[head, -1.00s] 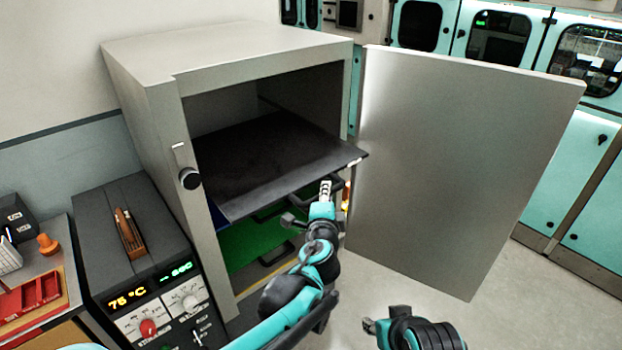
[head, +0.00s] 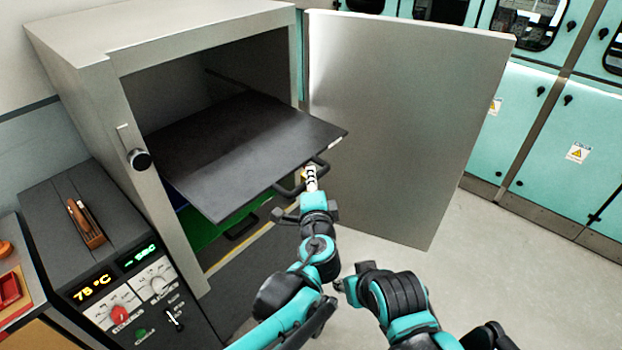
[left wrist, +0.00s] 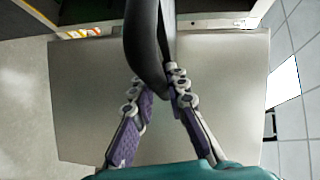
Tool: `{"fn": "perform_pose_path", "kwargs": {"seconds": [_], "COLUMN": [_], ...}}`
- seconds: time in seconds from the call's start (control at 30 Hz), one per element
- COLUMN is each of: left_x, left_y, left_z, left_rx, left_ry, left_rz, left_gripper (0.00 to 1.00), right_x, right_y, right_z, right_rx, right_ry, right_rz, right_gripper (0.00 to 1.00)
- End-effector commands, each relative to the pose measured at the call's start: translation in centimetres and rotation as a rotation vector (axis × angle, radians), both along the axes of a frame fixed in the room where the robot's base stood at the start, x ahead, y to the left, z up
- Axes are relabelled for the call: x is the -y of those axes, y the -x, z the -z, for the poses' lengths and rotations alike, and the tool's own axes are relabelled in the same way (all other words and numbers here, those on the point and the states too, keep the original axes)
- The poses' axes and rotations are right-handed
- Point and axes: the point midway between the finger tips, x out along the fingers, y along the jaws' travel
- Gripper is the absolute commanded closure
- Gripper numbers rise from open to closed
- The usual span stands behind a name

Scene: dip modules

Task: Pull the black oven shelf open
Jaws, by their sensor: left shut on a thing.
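The black oven shelf (head: 240,150) is a flat dark plate in the upper part of the grey oven (head: 75,75). Its front part sticks out past the oven's front opening. Its black handle (head: 292,188) hangs at the front edge, and it also shows large in the left wrist view (left wrist: 148,50). My left gripper (head: 312,180) is at this handle. In the left wrist view its purple-padded fingers (left wrist: 158,88) are closed on both sides of the handle. My right gripper (head: 350,278) is low, apart from the oven; its finger gap is unclear.
The oven door (head: 400,120) stands wide open on the right. A green shelf (head: 215,228) with a black handle lies below the black one. A control box (head: 120,290) with dials stands at the left. Clear floor (head: 520,270) lies at the right.

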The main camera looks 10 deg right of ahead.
Motion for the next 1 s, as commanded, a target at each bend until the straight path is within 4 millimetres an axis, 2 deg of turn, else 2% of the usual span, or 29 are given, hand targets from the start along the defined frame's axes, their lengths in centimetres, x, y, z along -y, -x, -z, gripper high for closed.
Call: {"fn": "perform_pose_path", "kwargs": {"seconds": [0.03, 0.1, 0.47, 0.57, 0.8, 1.0], "left_x": [0.0, 0.0, 0.0, -0.2, -1.0, -1.6], "left_y": [0.0, 0.0, 0.5, 1.7, 6.9, 10.3], "left_z": [0.1, 0.1, -0.1, -0.2, -0.9, -1.4], "left_rx": [-0.001, -0.001, -0.001, -0.001, 0.0, -0.001], "left_ry": [0.001, 0.001, 0.0, 0.001, 0.001, 0.0], "left_rz": [0.0, 0.0, 0.001, 0.002, 0.005, 0.004], "left_gripper": [0.78, 0.64, 0.64, 0.64, 0.64, 0.64], "right_x": [0.0, 0.0, 0.0, 0.0, 0.0, 0.0], "right_y": [0.0, 0.0, 0.0, 0.0, 0.0, 0.0], "right_z": [0.0, 0.0, 0.0, 0.0, 0.0, 0.0], "right_rx": [0.0, 0.0, 0.0, 0.0, 0.0, 0.0], "right_ry": [0.0, 0.0, 0.0, 0.0, 0.0, 0.0], "right_rz": [0.0, 0.0, 0.0, 0.0, 0.0, 0.0], "right_gripper": [0.6, 0.6, 0.6, 0.6, 0.6, 0.6]}}
